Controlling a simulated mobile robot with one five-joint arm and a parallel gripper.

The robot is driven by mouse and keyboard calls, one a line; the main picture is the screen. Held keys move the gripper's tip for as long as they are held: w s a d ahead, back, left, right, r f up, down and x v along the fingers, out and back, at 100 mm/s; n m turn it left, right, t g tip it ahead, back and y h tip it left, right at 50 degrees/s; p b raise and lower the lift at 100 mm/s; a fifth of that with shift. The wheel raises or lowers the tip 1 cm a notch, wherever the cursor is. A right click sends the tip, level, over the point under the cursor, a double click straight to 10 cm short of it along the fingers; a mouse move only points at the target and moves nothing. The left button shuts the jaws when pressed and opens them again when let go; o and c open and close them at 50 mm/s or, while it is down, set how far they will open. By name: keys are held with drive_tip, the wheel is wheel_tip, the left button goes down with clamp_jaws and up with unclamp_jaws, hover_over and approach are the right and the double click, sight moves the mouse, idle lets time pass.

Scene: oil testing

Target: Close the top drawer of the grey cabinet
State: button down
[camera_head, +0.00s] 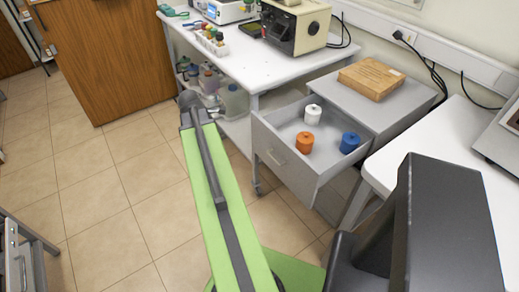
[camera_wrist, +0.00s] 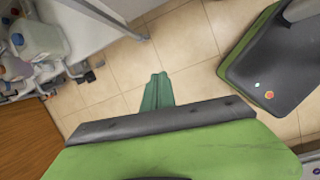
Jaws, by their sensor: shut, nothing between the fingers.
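The grey cabinet (camera_head: 342,101) stands between two white tables in the head view. Its top drawer (camera_head: 285,167) is pulled well out, with the handle on its front facing left. Inside it are a white jar (camera_head: 312,115), an orange jar (camera_head: 304,143) and a blue jar (camera_head: 349,142). My gripper (camera_wrist: 158,90) shows in the wrist view as teal fingers, shut and empty, over the tiled floor and apart from the drawer. In the head view my green arm reaches up the picture to the left of the drawer; I cannot make out the fingers there.
Another white table (camera_head: 433,150) stands close at the right.

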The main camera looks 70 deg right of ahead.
drive_tip(key=s+d+n+g, duration=0.1)
drive_tip(key=s+d+n, duration=0.1)
drive_tip(key=s+d, duration=0.6)
drive_tip(key=b, duration=1)
approach(261, 143)
drive_tip(key=shift+s+a+f, duration=0.2)
drive_tip(key=shift+s+f, duration=0.4)
drive_tip(key=shift+f, duration=0.2)
drive_tip(key=shift+s+a+f, duration=0.15)
drive_tip(key=shift+s+f, duration=0.5)
drive_tip(key=shift+f, duration=0.15)
drive_tip(key=shift+s+a+f, duration=0.2)
drive_tip(key=shift+s+f, duration=0.4)
drive_tip(key=shift+f, duration=0.2)
